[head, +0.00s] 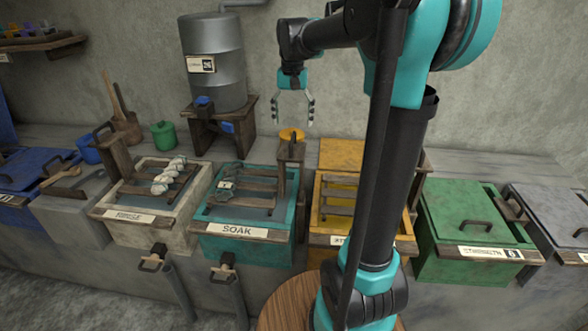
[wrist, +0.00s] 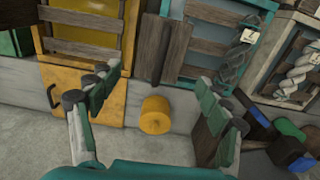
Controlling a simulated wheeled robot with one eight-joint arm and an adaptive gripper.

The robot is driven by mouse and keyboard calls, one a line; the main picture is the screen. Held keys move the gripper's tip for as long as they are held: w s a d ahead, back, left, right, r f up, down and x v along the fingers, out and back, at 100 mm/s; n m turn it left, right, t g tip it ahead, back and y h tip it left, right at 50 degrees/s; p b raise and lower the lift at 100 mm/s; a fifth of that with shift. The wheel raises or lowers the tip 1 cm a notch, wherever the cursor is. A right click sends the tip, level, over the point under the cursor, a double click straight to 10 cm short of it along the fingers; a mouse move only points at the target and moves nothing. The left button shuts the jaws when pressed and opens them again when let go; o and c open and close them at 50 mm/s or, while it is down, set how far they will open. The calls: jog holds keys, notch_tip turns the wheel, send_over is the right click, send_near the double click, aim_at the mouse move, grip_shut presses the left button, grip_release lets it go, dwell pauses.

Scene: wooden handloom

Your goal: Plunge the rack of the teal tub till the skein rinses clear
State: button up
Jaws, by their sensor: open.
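The teal tub (head: 243,248), labelled SOAK, stands in the row of tubs in the head view. Its slatted wooden rack (head: 250,187) lies across bluish liquid, and a small greyish skein (head: 226,185) shows at its left. In the wrist view the teal tub (wrist: 228,15) is at the top, with a twisted grey skein (wrist: 236,62) on the rack (wrist: 208,45). My gripper (head: 294,108) is open and empty, pointing down above and behind the teal tub's right back corner. In the wrist view its fingers (wrist: 155,115) are spread wide. The liquid's clarity is hard to judge.
A wooden post (head: 290,158) stands at the teal tub's right back corner, with a yellow cylinder (wrist: 156,114) near it. A white tub (head: 145,232) with a pale skein (head: 168,176) is left; a yellow tub (head: 330,228) is right. A metal drum (head: 213,65) stands behind.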

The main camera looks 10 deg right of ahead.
aim_at(293, 136)
notch_tip(293, 136, down, 6)
jog(key=shift+f, duration=0.25)
jog(key=shift+f, duration=0.3)
grip_shut()
dwell(0.7)
